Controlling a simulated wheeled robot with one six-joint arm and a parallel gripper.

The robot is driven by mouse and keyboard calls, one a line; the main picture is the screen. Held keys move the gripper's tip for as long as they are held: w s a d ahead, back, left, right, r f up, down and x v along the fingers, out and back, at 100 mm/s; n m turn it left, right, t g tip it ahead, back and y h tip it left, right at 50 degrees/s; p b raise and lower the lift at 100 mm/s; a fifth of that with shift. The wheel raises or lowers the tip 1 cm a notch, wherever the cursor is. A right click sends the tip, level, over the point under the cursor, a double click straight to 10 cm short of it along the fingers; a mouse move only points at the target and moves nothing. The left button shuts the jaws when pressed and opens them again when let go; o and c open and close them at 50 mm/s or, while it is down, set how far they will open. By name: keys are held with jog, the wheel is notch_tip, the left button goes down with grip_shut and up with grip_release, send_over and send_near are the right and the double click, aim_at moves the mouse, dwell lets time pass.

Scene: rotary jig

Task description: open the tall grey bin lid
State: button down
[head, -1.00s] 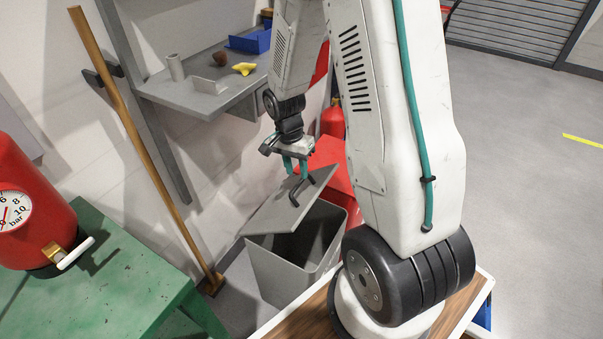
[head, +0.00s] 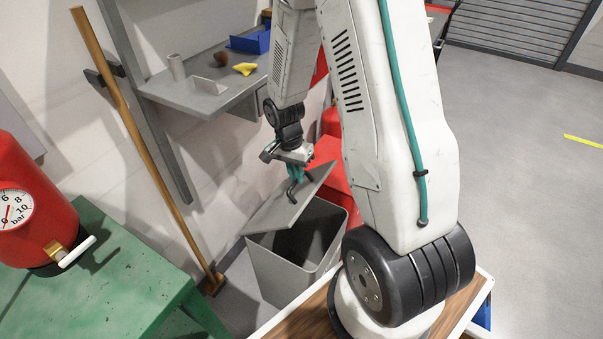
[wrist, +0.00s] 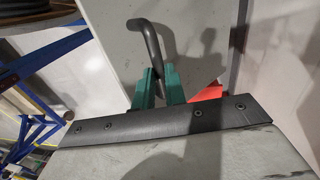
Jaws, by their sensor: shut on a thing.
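The tall grey bin (head: 282,268) stands on the floor beyond my base. Its flat grey lid (head: 275,212) is partly raised and tilted, low at the left and high at the right, and the bin's dark inside shows beneath. My gripper (head: 296,178) is at the lid's raised side, its teal fingers shut on the dark bent handle (head: 307,180). In the wrist view, the handle (wrist: 150,45) runs down between the teal fingertips (wrist: 158,88), against the grey lid panel (wrist: 112,35). The fingers partly hide the grasped part.
A grey shelf (head: 205,100) with small items is on the wall above the bin. A wooden pole (head: 140,140) leans at the left, beside a green table (head: 110,285) with a red tank (head: 25,190).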

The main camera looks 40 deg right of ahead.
jog(key=shift+w+a+r, duration=0.2)
jog(key=shift+w+r, duration=0.1)
jog(key=shift+w, duration=0.3)
jog(key=shift+w+a+r, duration=0.2)
jog(key=shift+w+r, duration=0.1)
jog(key=shift+w, duration=0.25)
jog(key=c, duration=1.5)
grip_release()
jog(key=shift+f, duration=0.1)
jog(key=shift+o, duration=0.2)
notch_tip(320, 180, up, 8)
jog(key=w, duration=0.1)
jog(key=shift+a, duration=0.15)
jog(key=shift+f, duration=0.1)
jog(key=shift+c, duration=0.3)
